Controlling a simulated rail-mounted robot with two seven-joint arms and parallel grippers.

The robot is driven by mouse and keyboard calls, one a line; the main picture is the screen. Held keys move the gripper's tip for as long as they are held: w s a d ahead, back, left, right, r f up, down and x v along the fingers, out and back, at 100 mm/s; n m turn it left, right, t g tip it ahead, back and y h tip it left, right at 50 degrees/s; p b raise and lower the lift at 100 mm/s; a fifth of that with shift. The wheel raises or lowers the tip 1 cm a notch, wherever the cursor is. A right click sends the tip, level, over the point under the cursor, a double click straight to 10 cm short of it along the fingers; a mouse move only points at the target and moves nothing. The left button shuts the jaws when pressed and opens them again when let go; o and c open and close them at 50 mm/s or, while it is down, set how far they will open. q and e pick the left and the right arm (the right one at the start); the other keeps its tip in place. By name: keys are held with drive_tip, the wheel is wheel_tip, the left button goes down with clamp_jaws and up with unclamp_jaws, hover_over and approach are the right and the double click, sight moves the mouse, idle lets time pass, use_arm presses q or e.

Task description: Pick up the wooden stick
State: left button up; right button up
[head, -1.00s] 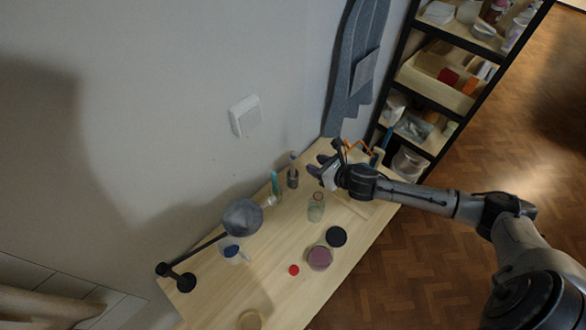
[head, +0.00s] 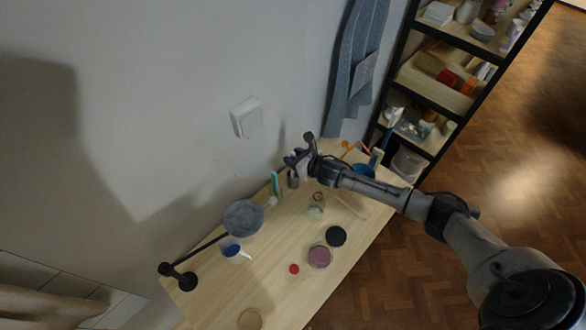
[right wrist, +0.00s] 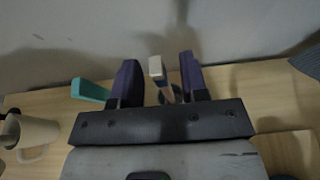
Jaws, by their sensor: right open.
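The wooden stick (right wrist: 157,70) shows in the right wrist view as an upright stick with a pale, squared tip. It stands in a dark cup (head: 293,181) near the wall, and in the head view my gripper hides it. My right gripper (head: 298,152) is above the cup. In the right wrist view its two dark fingers are open, and the stick's tip appears between them with a gap on each side. Whether the tip is level with the fingertips I cannot tell. My left gripper is not in view.
A teal-handled tool (head: 275,182) stands close left of the cup. The wall is close behind. A black-framed shelf (head: 468,40) stands at the right.

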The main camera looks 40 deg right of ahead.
drive_tip(key=shift+w+f, duration=0.1)
drive_tip(key=shift+w, duration=0.2)
drive_tip(key=shift+c, duration=0.3)
clamp_jaws()
